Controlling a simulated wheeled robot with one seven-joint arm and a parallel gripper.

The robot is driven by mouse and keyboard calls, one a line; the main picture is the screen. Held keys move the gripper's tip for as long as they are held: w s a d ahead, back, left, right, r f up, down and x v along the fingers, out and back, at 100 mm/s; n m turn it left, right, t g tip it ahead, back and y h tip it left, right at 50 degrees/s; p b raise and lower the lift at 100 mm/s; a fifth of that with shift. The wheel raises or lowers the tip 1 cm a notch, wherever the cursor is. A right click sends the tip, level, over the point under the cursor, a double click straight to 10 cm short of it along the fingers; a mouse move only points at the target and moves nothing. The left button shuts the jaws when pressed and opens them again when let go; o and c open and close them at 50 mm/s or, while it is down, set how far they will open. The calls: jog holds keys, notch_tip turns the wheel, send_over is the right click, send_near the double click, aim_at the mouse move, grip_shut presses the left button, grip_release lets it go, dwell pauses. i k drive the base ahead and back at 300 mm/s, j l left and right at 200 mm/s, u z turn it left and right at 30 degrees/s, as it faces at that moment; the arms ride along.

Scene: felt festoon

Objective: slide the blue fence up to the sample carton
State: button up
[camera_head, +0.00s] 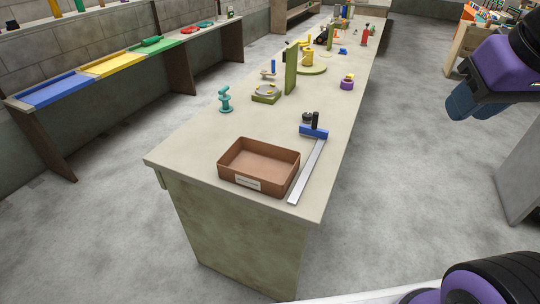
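The blue fence (314,132) is a short blue block set across the far end of a flat silver rail (307,173) on the long table. A black knob (315,119) stands up by it. The sample carton (231,170) appears to be the open brown box with a pale label, left of the rail near the table's front end. The fence sits beyond the carton's back right corner, with a clear gap between them. My gripper (462,103) hangs at the upper right, well right of the table and away from the fence. Its finger opening cannot be made out.
The long table (200,145) also bears a teal stand (225,99), a green post (291,68), a purple and yellow piece (347,82) and several others farther back. The tabletop right of the rail is bare. A side bench with coloured trays (50,91) stands left.

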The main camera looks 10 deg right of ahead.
aim_at(312, 130)
jog(key=i+l+u, duration=0.2)
jog(key=i+l, duration=0.45)
jog(key=l, duration=0.1)
